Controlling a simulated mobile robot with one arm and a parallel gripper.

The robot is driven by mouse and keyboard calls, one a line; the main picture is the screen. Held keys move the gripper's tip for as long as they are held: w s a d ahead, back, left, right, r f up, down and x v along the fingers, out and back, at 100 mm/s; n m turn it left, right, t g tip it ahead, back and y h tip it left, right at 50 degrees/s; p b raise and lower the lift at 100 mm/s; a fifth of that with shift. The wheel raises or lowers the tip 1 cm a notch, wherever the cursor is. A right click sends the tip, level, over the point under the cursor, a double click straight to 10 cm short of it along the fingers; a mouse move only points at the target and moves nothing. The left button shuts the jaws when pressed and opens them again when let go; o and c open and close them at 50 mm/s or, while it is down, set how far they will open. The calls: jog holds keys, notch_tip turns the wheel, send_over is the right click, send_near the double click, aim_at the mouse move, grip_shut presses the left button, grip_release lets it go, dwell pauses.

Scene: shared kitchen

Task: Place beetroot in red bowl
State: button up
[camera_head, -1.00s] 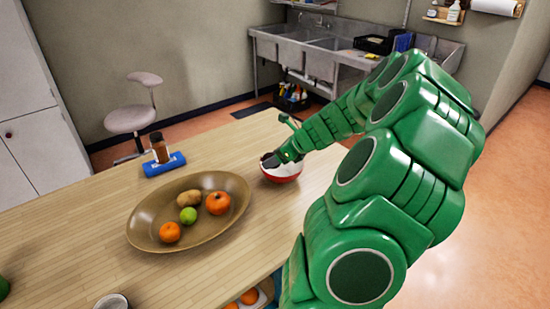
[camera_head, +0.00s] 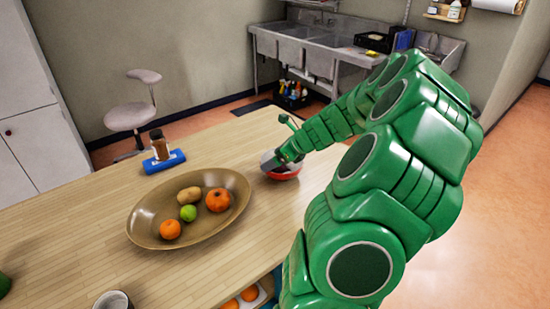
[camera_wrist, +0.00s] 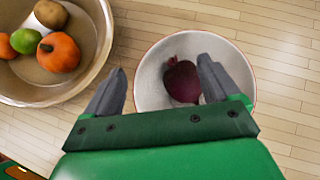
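The beetroot (camera_wrist: 182,82) is dark purple-red and lies inside the red bowl (camera_wrist: 149,82), which has a white inside, in the wrist view. In the head view the red bowl (camera_head: 286,175) stands on the table, partly hidden by my gripper (camera_head: 272,161), and the beetroot cannot be made out. In the wrist view my gripper (camera_wrist: 161,66) is open, with its two fingers wide apart over the bowl.
A large brown oval bowl (camera_head: 143,226) with several fruits and vegetables stands left of the red bowl. A spice jar (camera_head: 159,145) and a blue item (camera_head: 165,162) are farther back. A cup (camera_head: 113,300) is at the near edge. The tabletop (camera_head: 60,235) at left is largely clear.

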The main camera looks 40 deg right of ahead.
jog(key=shift+r, duration=0.6)
jog(key=v, duration=1.2)
jog(key=s+a+r+n+g+y, duration=0.1)
jog(key=s+a+n+g, duration=0.2)
jog(key=a+n, duration=0.85)
jog(key=s+a+r+n+g, duration=0.1)
jog(key=s+a+n+g, duration=0.3)
jog(key=a, duration=1.4)
jog(key=s+a+f+n+g+h, duration=0.1)
jog(key=s+a+n, duration=0.3)
jog(key=s+n, duration=0.4)
jog(key=s+a+n+g+h, duration=0.2)
jog(key=s+a+n+h, duration=0.1)
jog(key=s+n, duration=0.5)
jog(key=s, duration=0.2)
jog(key=shift+s+a+f+h, duration=0.3)
jog(key=shift+a+f, duration=0.1)
